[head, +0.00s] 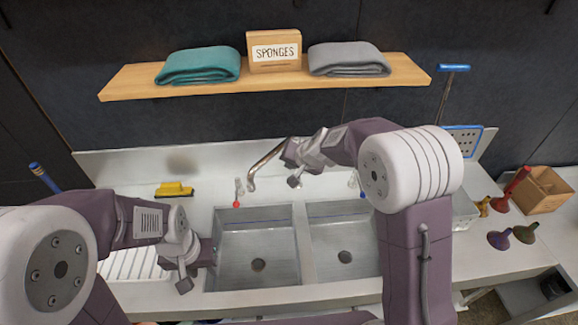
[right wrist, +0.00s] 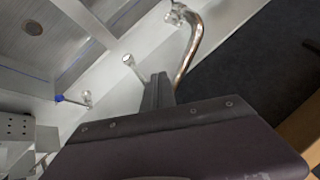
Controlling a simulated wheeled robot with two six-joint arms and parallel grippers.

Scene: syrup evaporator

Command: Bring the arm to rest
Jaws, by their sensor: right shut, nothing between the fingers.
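My right arm reaches across the right side of the head view. Its gripper (head: 294,178) is beside the curved metal faucet (head: 264,165), above the back of the sink. In the right wrist view, the right gripper (right wrist: 158,88) is shut and empty, with the faucet (right wrist: 190,50) close by; I cannot tell whether they touch. My left arm comes in from the lower left. Its gripper (head: 184,280) hangs at the left edge of the sink, over the counter; its fingers are too unclear to tell open from shut.
A double sink (head: 258,240) fills the middle. A red-tipped tap (head: 238,192) stands behind it. A wooden shelf (head: 270,88) holds folded towels and a sponge box.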

